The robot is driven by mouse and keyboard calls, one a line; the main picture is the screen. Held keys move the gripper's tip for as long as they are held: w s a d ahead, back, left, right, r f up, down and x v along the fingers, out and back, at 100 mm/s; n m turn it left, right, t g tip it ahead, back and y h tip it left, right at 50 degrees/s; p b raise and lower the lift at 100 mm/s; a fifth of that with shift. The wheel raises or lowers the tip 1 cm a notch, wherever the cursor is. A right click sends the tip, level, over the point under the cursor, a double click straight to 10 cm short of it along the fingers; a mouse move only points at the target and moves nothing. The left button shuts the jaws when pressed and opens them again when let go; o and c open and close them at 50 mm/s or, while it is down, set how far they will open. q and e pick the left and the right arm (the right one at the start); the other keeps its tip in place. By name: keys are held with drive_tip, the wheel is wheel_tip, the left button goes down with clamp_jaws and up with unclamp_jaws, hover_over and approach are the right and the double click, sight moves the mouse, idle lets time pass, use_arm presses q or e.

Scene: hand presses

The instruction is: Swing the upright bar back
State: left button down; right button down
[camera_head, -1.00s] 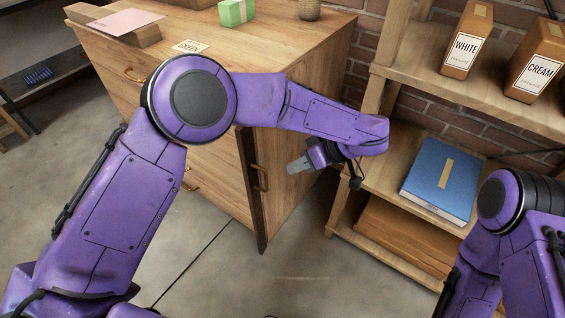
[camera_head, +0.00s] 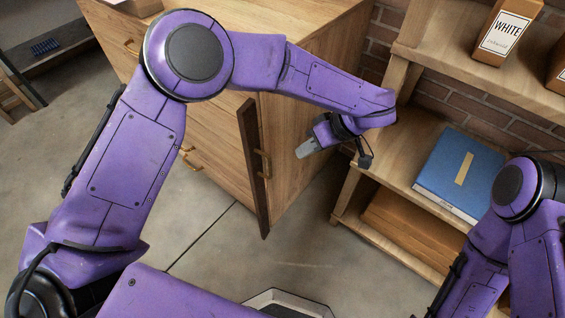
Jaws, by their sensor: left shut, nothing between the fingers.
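A dark brown upright bar (camera_head: 252,168) stands at the near corner of the wooden cabinet (camera_head: 315,110), with a brass handle beside it. Its top end is close below my left forearm. My left gripper (camera_head: 307,149) is to the right of the bar, in front of the cabinet's right side in the picture. Its grey fingers are shut, empty, and point left toward the bar. A gap shows between the fingertips and the bar in the picture; I cannot tell the depth between them. My right arm shows at the lower right, but its gripper is out of view.
Wooden shelves (camera_head: 405,72) on the right hold a white-labelled box (camera_head: 505,32) and a blue binder (camera_head: 460,170). The lower shelf lies close to the right of my left gripper. The floor (camera_head: 215,225) in front of the cabinet is clear.

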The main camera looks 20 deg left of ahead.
use_arm(q)
drive_tip(key=s+a+f+b, duration=0.1)
drive_tip(key=s+a+f, duration=0.2)
drive_tip(key=a, duration=0.2)
drive_tip(key=shift+s, duration=0.1)
idle(0.3)
